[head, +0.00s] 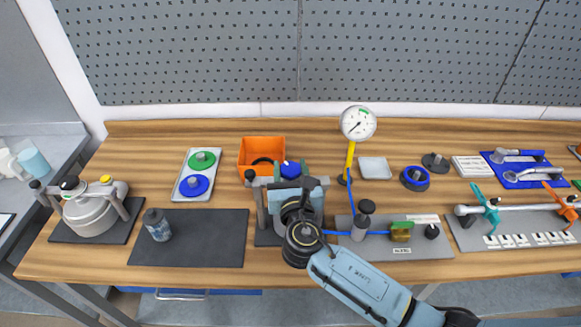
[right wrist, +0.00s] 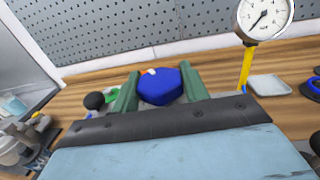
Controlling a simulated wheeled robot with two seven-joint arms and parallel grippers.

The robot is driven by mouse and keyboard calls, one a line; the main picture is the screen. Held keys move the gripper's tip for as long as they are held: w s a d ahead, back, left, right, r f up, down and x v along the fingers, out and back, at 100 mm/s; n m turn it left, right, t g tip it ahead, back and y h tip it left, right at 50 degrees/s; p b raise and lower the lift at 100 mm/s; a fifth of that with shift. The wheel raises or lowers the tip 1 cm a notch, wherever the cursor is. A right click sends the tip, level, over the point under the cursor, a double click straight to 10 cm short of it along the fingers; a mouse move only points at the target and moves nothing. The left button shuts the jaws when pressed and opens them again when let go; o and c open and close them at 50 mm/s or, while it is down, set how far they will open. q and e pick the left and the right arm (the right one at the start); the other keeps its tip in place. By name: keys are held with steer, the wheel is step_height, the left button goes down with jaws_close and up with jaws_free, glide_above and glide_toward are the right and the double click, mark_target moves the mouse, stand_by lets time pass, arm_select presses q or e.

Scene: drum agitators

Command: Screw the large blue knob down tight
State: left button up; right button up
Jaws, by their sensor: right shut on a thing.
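The large blue knob (head: 291,169) stands near the middle of the bench, at the far end of my right gripper. In the head view the right gripper (head: 290,166) reaches over a dark base plate, and my wrist hides most of what is under the knob. My left gripper is not in view.
An orange bin (head: 261,152) stands just behind the gripper. A pressure gauge (head: 358,123) on a yellow stem stands to the right. A tray (head: 183,198) with green and blue discs lies left. A black mat (head: 200,247) with a small jar (head: 157,225) has free room.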

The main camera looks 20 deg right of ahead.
steer(key=shift+m+g+h, duration=0.9)
steer(key=shift+m+h, duration=0.8)
steer(key=shift+h, duration=0.8)
steer(key=shift+m+h, duration=0.3)
steer(key=shift+h, duration=0.1)
steer(key=shift+r, duration=0.1)
steer(key=o, duration=1)
steer(key=shift+s, duration=0.1)
steer(key=b+v, duration=0.1)
steer(key=v, duration=0.5)
steer(key=b+v, duration=0.1)
steer(key=v, duration=0.6)
steer(key=shift+s+a+r, duration=0.1)
steer(key=shift+r, duration=0.05)
